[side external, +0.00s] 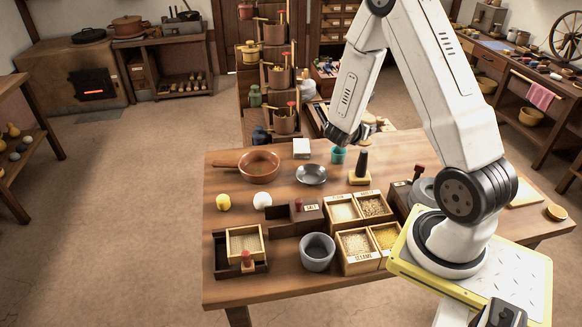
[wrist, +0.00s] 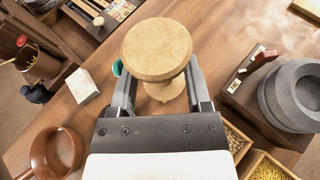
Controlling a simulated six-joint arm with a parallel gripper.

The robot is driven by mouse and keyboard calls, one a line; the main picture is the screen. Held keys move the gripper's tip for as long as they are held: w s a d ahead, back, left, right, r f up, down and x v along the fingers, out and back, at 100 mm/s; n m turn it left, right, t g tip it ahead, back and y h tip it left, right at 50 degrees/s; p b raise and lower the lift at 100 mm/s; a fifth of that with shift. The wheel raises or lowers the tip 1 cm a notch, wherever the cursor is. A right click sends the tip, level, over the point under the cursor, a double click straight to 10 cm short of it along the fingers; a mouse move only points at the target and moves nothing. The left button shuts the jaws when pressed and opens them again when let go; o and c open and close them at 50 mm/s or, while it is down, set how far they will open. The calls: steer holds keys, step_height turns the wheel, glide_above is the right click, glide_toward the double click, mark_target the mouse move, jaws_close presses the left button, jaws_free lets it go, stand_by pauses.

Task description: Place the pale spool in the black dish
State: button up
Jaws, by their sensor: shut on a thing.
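The pale spool (wrist: 158,50) is tan with a broad round top and a narrower waist. It sits between the two fingers of my gripper (wrist: 160,88) in the wrist view, and they are shut on it. In the side view my gripper (side external: 350,135) is above the far part of the table, with the spool (side external: 369,118) partly hidden by it. No dish is plainly black. A shallow grey dish (side external: 311,175) lies mid-table and a deeper dark grey bowl (side external: 318,252) stands at the front. I cannot tell which is the black dish.
A brown pan (side external: 259,163), white block (side external: 301,148) and teal cup (side external: 338,155) stand near the back. Grain boxes (side external: 361,254) and a dark-handled stamp (side external: 360,170) are right of the middle. A grey quern (wrist: 292,95) is at right in the wrist view.

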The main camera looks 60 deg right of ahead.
steer(key=w+a+n+t, duration=0.1)
steer(key=w+a, duration=0.1)
steer(key=a, duration=0.9)
steer(key=shift+s+f, duration=0.15)
steer(key=shift+f, duration=2.25)
steer(key=shift+d, duration=0.1)
steer(key=w+d+f, duration=0.6)
steer(key=w+f, duration=0.3)
steer(key=w, duration=0.3)
steer(key=shift+f, duration=0.15)
